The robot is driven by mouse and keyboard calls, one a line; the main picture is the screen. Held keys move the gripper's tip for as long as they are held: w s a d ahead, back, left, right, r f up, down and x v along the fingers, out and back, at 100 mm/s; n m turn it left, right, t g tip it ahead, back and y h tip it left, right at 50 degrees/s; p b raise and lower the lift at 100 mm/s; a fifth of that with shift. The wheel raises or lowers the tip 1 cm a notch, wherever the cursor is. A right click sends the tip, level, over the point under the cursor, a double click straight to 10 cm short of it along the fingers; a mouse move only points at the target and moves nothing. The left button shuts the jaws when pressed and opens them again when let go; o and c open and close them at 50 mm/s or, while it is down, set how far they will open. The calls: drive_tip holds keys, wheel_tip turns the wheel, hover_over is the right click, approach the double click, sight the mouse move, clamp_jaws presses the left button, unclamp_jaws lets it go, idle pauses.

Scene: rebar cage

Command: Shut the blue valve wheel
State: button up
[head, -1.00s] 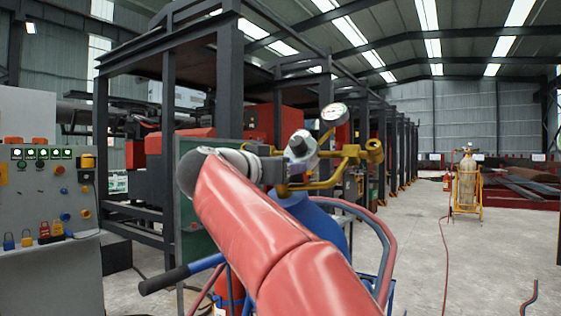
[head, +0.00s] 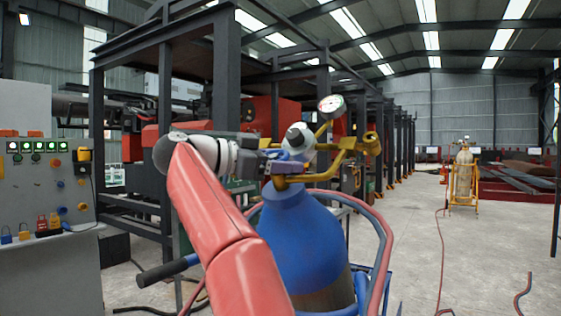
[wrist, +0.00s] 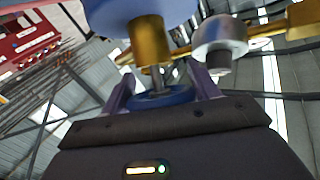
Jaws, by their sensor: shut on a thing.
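The blue valve wheel (wrist: 165,98) sits on a brass stem at the top of a blue gas cylinder (head: 305,235). In the wrist view it lies between the two fingers of my gripper (wrist: 162,92), which is shut on it. In the head view my gripper (head: 284,165) is at the brass valve fittings (head: 345,150), just above the cylinder's shoulder. Only a small bit of blue shows there, so the wheel is mostly hidden by the gripper. How far the wheel is turned cannot be told.
A pressure gauge (head: 331,105) and a silver regulator body (head: 297,138) stand close to my gripper. Red and blue hoses (head: 384,240) loop beside the cylinder. A control panel (head: 40,200) is at the left. A second cylinder on a yellow cart (head: 464,180) stands on open floor at the right.

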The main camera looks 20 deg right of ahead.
idle(0.4)
drive_tip(key=o, duration=1)
drive_tip(key=shift+c, duration=0.2)
